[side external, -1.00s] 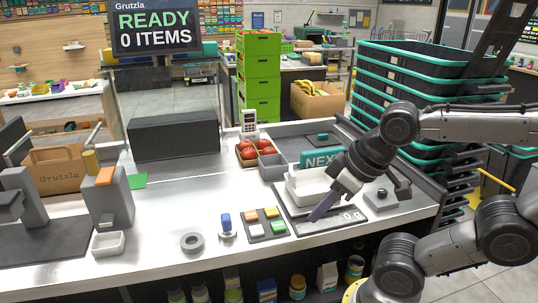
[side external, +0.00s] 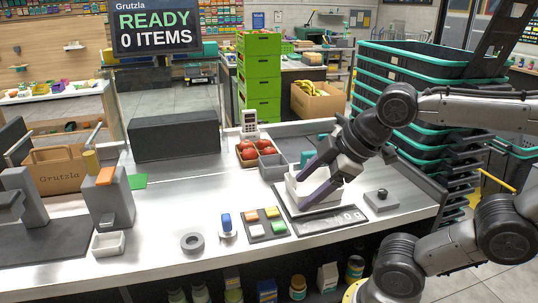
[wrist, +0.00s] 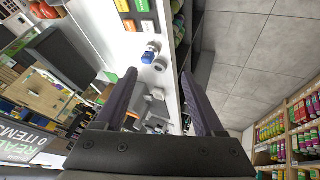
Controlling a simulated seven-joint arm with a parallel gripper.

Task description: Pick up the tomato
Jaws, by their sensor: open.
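My gripper (side external: 304,190) is open and empty, to the right of the tomatoes and nearer the camera. Its two purple-grey fingers are spread apart over the white tray (side external: 292,198). In the wrist view, my gripper (wrist: 156,78) shows both fingers with a wide gap and nothing between them.
A grey bin (side external: 272,166) stands right of the tomato box, and a card terminal (side external: 249,124) behind it. A button pad (side external: 265,225), a blue-topped stamp (side external: 226,226) and a grey ring (side external: 192,243) lie in front. A dark block (side external: 174,138) is at left. The left-centre counter is clear.

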